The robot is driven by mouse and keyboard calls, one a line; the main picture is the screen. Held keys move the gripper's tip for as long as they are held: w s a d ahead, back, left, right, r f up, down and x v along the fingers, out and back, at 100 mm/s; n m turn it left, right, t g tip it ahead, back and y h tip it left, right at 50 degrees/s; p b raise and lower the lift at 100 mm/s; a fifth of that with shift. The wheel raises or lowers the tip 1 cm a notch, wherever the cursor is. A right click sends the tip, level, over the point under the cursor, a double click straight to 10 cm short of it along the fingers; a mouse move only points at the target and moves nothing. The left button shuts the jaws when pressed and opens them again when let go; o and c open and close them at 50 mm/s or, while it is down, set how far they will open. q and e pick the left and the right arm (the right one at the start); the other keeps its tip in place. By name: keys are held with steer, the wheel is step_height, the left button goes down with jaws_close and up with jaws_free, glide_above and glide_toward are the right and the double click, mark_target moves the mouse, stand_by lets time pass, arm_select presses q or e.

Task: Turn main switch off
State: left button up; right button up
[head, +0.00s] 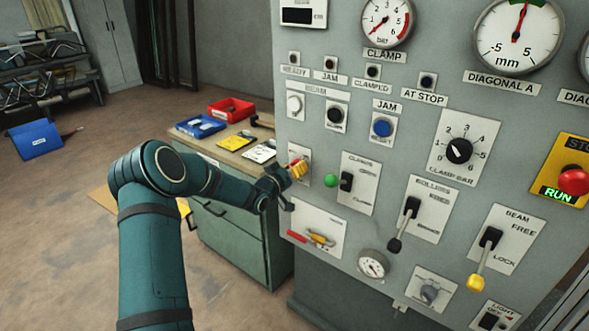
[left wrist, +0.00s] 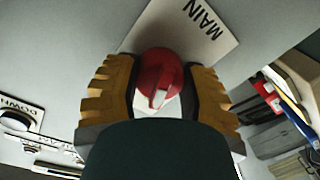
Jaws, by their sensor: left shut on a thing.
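The main switch is a red rotary knob (left wrist: 158,80) on a pale plate marked MAIN (left wrist: 205,30), seen in the left wrist view. My left gripper (left wrist: 160,92) has its yellow ridged fingers on both sides of the knob and is shut on it. In the head view my left gripper (head: 298,169) is at the left edge of the grey panel, over a small pale plate. The knob is mostly hidden there by the fingers. My right gripper is not in view.
The grey panel (head: 345,235) carries gauges, levers and knobs to the right, with a red STOP button (head: 573,181) at the far right. A workbench (head: 235,235) with a red bin (head: 231,109) and blue tray (head: 201,125) stands behind the arm.

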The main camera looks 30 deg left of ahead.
arm_select(q)
steer(key=shift+d+n, duration=0.1)
steer(key=shift+n, duration=0.5)
steer(key=o, duration=1.2)
steer(key=shift+s, duration=0.1)
steer(key=shift+s, duration=0.3)
steer(key=s, duration=1.1)
steer(key=shift+a+r, duration=0.25)
steer(key=shift+a, duration=0.05)
